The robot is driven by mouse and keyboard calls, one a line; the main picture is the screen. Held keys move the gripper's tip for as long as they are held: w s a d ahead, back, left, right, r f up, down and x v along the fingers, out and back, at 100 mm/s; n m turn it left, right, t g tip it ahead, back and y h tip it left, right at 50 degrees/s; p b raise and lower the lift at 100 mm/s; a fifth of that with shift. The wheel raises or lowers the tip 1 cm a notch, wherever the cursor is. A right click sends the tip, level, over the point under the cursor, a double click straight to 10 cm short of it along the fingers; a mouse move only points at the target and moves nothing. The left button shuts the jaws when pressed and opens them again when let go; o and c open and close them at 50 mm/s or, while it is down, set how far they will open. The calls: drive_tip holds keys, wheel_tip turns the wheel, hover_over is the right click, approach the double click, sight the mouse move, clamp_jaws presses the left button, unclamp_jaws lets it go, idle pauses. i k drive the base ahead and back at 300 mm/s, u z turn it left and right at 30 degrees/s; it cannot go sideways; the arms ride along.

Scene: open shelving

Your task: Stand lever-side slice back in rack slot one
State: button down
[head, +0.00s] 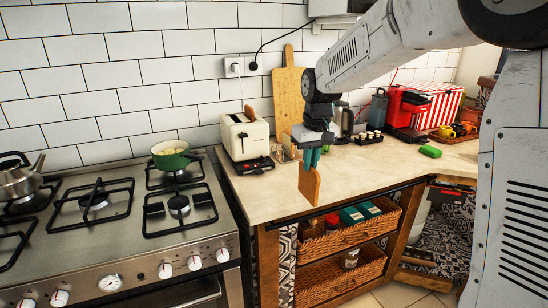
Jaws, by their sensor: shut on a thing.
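My gripper (311,158), with teal fingers, is shut on a brown bread slice (309,186). The slice hangs upright below the fingers, near the counter's front edge. A cream toaster (240,138) stands on the counter to the left, against the tiled wall. Another brown slice (249,113) sticks up from its top. A small rack (283,151) appears just right of the toaster, partly hidden by my gripper; its slots cannot be made out.
A wooden board (289,92) leans on the wall behind. A green pot (172,158) sits on the stove at left. The front middle counter is clear.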

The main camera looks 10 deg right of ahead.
sight(282, 158)
drive_tip(key=i, duration=1.45)
